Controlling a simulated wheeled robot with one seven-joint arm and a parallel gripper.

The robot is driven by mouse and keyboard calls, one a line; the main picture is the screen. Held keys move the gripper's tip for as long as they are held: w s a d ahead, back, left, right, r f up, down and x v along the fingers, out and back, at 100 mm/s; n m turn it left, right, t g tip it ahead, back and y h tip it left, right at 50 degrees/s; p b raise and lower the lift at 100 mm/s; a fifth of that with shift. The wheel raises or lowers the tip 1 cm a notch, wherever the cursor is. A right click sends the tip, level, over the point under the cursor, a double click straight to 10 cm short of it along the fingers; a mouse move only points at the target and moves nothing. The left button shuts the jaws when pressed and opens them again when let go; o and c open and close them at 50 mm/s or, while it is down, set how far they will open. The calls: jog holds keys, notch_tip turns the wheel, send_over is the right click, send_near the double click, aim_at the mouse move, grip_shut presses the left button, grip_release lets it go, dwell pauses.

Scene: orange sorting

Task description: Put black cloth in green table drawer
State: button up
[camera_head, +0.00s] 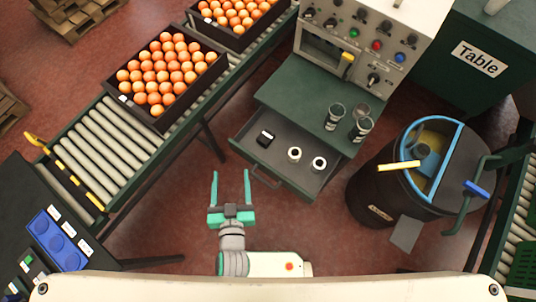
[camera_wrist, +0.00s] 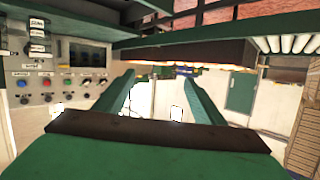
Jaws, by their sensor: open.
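The green table (camera_head: 307,108) stands right of centre in the head view, with its drawer (camera_head: 290,180) pulled open toward my arm. A small black item with a white patch (camera_head: 265,138) lies at the left of the drawer; I cannot tell whether it is cloth. Two white rings or rolls (camera_head: 295,154) lie beside it. No black cloth can be clearly made out. My gripper (camera_head: 230,175) is open and empty, in front of and left of the drawer, apart from it. Its two green fingers also show spread in the wrist view (camera_wrist: 158,78).
Several glasses (camera_head: 362,127) stand on the tabletop before a control panel (camera_head: 375,45). A roller conveyor (camera_head: 125,135) with orange crates (camera_head: 130,99) runs at left. A black barrel (camera_head: 370,195) with a blue rim stands at right. Red floor is clear around my gripper.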

jog(key=s+d+r+h, duration=0.1)
jog(key=s+d+r, duration=0.6)
jog(key=s+d, duration=0.4)
jog(key=shift+s+d+r+t+h, duration=0.2)
jog(key=shift+s+t+h, duration=0.1)
jog(key=shift+s+t, duration=0.15)
